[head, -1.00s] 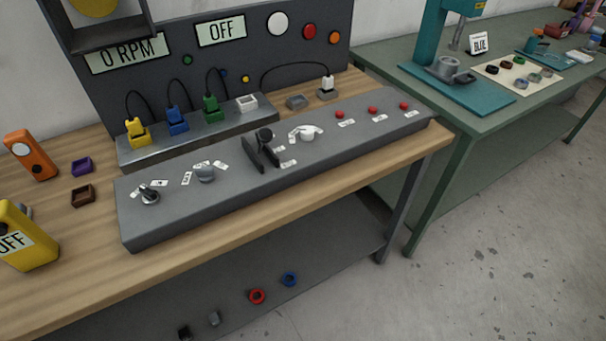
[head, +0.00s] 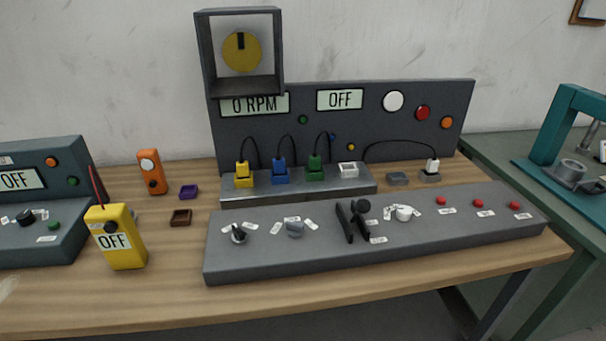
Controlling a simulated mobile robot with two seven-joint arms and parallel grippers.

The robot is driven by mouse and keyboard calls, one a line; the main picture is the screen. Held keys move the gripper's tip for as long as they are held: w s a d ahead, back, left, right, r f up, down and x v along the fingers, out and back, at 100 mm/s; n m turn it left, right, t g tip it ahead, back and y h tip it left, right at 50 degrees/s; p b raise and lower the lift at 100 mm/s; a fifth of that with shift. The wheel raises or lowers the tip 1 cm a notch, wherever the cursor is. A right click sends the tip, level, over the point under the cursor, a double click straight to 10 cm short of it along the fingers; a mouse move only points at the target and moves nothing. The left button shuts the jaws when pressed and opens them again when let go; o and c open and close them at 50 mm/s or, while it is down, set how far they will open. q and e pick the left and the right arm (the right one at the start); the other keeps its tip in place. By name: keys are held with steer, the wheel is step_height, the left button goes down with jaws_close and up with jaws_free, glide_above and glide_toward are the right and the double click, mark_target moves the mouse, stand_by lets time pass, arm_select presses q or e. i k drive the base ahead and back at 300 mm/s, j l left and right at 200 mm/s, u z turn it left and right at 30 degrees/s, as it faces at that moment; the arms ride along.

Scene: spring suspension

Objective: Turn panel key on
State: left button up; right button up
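The grey control panel (head: 300,257) lies along the front of the wooden table. At its left end is a small dark-and-silver switch (head: 238,234) with white labels around it, which looks like the key. The labels are too small to read. A display (head: 340,99) on the dark upright board reads OFF, and another display (head: 262,104) reads 0 RPM. Neither of my grippers shows in the head view.
Also on the panel are a grey knob (head: 295,229), a black lever (head: 352,221), a white knob (head: 403,213) and red buttons (head: 478,203). A yellow box (head: 122,250) stands to the left. Bare table lies in front.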

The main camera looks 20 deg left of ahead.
mark_target(240, 237)
steer(key=k+j+u, duration=0.15)
steer(key=u, duration=0.85)
